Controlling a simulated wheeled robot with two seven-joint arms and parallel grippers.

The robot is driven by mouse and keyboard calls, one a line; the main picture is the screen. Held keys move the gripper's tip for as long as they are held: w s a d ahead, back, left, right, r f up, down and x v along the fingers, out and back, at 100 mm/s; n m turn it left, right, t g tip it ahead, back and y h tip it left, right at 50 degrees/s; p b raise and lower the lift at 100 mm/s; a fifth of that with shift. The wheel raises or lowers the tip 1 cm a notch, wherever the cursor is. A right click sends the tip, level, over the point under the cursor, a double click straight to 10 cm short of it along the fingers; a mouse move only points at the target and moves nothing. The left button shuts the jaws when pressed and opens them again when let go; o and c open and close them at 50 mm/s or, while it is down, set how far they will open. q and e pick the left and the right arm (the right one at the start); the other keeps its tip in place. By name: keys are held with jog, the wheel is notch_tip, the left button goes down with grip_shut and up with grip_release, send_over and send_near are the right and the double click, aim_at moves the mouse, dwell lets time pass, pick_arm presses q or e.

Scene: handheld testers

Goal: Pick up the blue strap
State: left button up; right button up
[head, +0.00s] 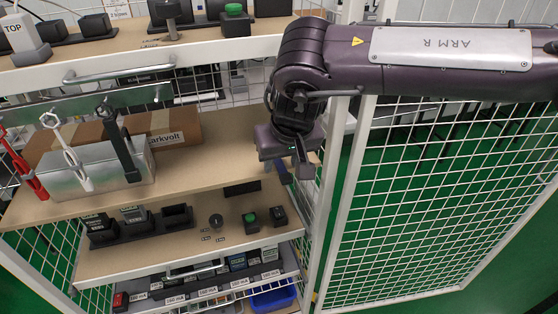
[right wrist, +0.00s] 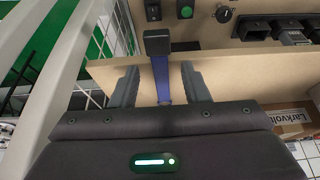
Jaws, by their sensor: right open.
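The blue strap (head: 282,173) shows in the head view just below my right gripper (head: 289,163), near the right end of the middle shelf; the gripper partly hides it. In the right wrist view the blue strap (right wrist: 161,79) runs lengthwise between the two dark fingers, with a black block (right wrist: 157,42) at its far end. The fingers are apart, with a visible gap on each side of the strap. My left gripper is not in view.
Red (head: 27,168), white (head: 72,158) and black (head: 120,145) straps or tools hang at the left by a metal box. A cardboard box (head: 175,128) stands behind. A white post (head: 336,200) and mesh panel stand close right of the gripper. The middle shelf's right part is clear.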

jog(key=shift+c, duration=0.4)
grip_shut()
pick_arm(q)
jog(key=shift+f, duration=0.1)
